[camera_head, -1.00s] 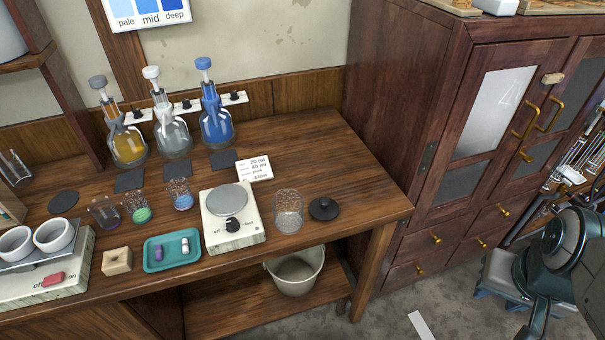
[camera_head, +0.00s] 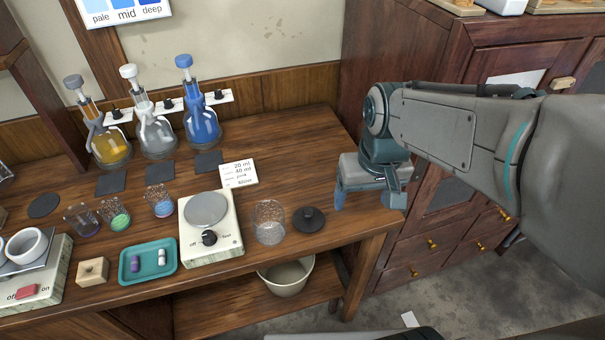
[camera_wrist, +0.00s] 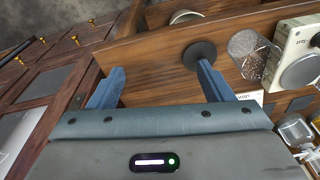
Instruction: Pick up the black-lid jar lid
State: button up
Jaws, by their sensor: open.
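The black jar lid (camera_head: 309,219) lies flat on the wooden bench near its right front corner, with its knob up. It also shows in the wrist view (camera_wrist: 200,60), just beyond the tip of the right-hand finger. The clear glass jar (camera_head: 269,222) stands open just left of the lid; in the wrist view the jar (camera_wrist: 248,52) is right of the lid. My gripper (camera_head: 369,202) is open and empty, to the right of the lid and above the bench's right end. Its two fingers (camera_wrist: 160,80) are spread wide in the wrist view.
A balance-like stirrer plate (camera_head: 210,228) stands left of the jar. A teal tray (camera_head: 149,260), small beakers and three stoppered flasks are farther left. A tall wooden cabinet (camera_head: 440,230) stands at the right. A bucket (camera_head: 287,276) sits on the shelf below.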

aim_at(308, 211)
jog(key=w+a+n+g+h+p, duration=0.1)
jog(key=w+a+n+g+p, duration=0.25)
jog(key=w+a, duration=0.55)
jog(key=shift+n+t, duration=0.35)
jog(key=f, duration=0.3)
jog(key=s+f, duration=0.1)
jog(key=f, duration=0.2)
jog(key=a+f, duration=0.1)
jog(key=f, duration=0.2)
jog(key=shift+s+b, duration=0.15)
jog(key=shift+b, duration=0.15)
jog(key=shift+s+d+f+p, duration=0.1)
jog(key=shift+s+f+p, duration=0.1)
jog(key=shift+f, duration=1.15)
jog(key=shift+s+d+f+p, duration=0.1)
jog(key=shift+s+f+p, duration=0.1)
jog(key=shift+f, duration=1.1)
jog(key=c, duration=0.7)
jog(key=shift+r, duration=0.2)
